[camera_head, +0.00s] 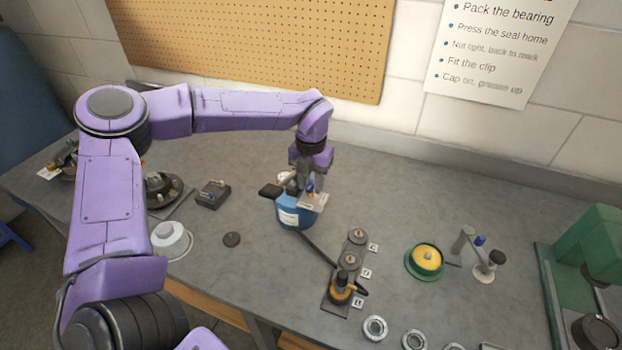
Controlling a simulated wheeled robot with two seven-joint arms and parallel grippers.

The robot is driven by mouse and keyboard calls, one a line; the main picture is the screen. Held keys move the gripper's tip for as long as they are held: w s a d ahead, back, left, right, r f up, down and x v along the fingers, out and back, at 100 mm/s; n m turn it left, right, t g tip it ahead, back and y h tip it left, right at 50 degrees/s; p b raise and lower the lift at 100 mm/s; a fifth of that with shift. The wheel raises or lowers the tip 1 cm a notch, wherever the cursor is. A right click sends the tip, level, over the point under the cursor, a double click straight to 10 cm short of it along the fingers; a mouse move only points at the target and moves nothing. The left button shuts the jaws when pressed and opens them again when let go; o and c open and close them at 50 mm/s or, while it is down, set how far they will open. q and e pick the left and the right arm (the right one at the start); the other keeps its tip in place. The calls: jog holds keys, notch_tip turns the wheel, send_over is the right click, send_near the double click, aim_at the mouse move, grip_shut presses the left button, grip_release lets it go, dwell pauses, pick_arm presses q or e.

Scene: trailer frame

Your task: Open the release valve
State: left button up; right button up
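A squat blue body (291,217) with a white label stands on the grey bench near the middle. A dark block or handle (270,191) sticks out at its upper left, and a dark bar (318,246) runs from its foot toward the lower right. My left gripper (309,190) points down at the top of the blue body, with a small blue part and a pale plate close to its fingertips. The gripper hides much of that top. I cannot pick out the release valve with certainty, nor tell whether the fingers touch anything. My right gripper is out of view.
A dark plate (332,289) with round fittings and letter tags lies to the lower right. Farther right are a yellow-and-green round part (427,259), a small stand (485,273) and a green machine (590,260). Several rings lie at the front edge. Bench behind is clear.

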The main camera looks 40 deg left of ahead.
aim_at(312, 184)
pick_arm(q)
jog(key=shift+w+r, duration=0.15)
jog(key=shift+r, duration=0.15)
notch_tip(312, 184, up, 10)
jog(key=b, duration=0.2)
jog(key=shift+d, duration=0.1)
dwell(0.4)
